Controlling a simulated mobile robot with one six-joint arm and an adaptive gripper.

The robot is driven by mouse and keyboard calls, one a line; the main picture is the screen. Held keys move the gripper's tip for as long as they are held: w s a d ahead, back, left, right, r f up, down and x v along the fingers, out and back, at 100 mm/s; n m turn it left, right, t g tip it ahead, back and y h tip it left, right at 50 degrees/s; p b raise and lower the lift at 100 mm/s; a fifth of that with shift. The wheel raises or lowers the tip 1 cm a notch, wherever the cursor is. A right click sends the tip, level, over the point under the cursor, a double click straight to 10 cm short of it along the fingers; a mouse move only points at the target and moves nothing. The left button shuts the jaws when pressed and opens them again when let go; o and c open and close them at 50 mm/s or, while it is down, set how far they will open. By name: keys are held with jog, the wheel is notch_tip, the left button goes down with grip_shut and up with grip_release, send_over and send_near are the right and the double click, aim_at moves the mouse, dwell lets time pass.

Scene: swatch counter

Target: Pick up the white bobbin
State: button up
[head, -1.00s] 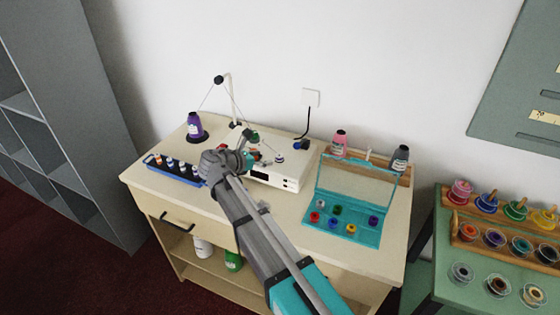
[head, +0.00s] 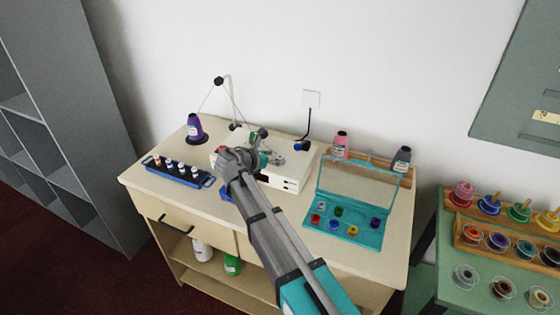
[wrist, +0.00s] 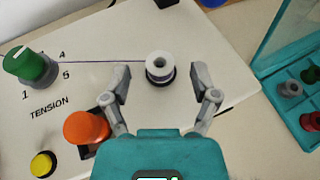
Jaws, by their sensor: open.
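The white bobbin (wrist: 158,66) sits on a dark round seat on the top of the cream winder machine (wrist: 215,60). A thin purple thread runs to it from the left. My gripper (wrist: 161,74) is open, with one fingertip on each side of the bobbin and a gap on both sides. In the head view my gripper (head: 272,158) is over the machine (head: 291,184), and I cannot clearly make out the bobbin there.
A green tension knob (wrist: 30,66), an orange knob (wrist: 86,127) and a yellow button (wrist: 43,164) lie left of my gripper. A teal open case (head: 342,232) stands at right. A blue bobbin tray (head: 179,172) and purple thread cone (head: 194,129) are at left.

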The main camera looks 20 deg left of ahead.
jog(key=shift+x, duration=0.9)
jog(key=c, duration=0.9)
